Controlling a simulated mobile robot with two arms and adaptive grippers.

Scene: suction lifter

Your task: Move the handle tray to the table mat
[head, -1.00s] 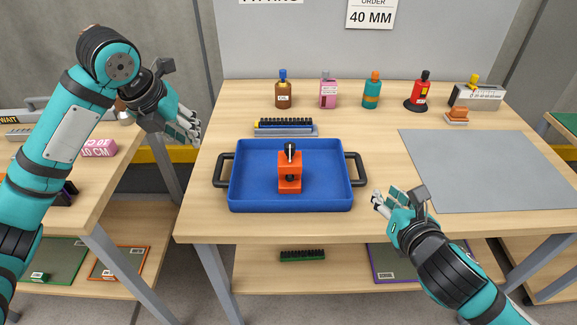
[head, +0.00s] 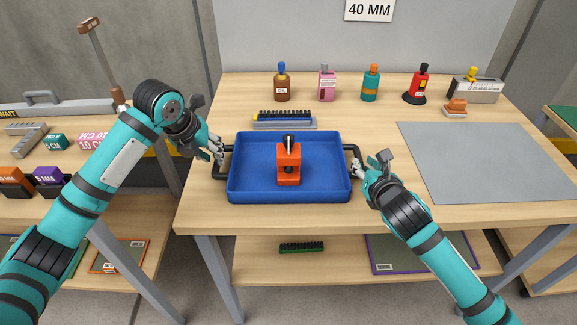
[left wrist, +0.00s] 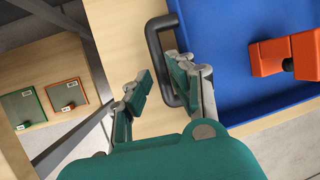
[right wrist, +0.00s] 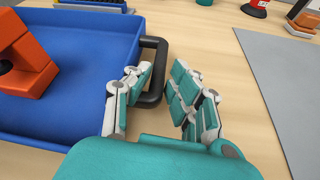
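The blue handle tray (head: 253,191) lies flat on the table, with a black handle at each end. An orange device (head: 288,165) stands upright in it. My left gripper (head: 217,151) is at the left handle (head: 217,175); in the left wrist view its open fingers lie either side of the handle bar (left wrist: 155,55). My right gripper (head: 361,167) is at the right handle (head: 353,148); in the right wrist view its open fingers flank the bar (right wrist: 157,75). Contact cannot be told. The grey table mat (head: 480,160) lies empty at the right.
Several bottles, such as a brown one (head: 282,85), line the table's back. A grey holder with a black strip (head: 284,120) lies just behind the tray. An orange-brown block (head: 455,106) sits behind the mat. The table between tray and mat is clear beyond my right arm.

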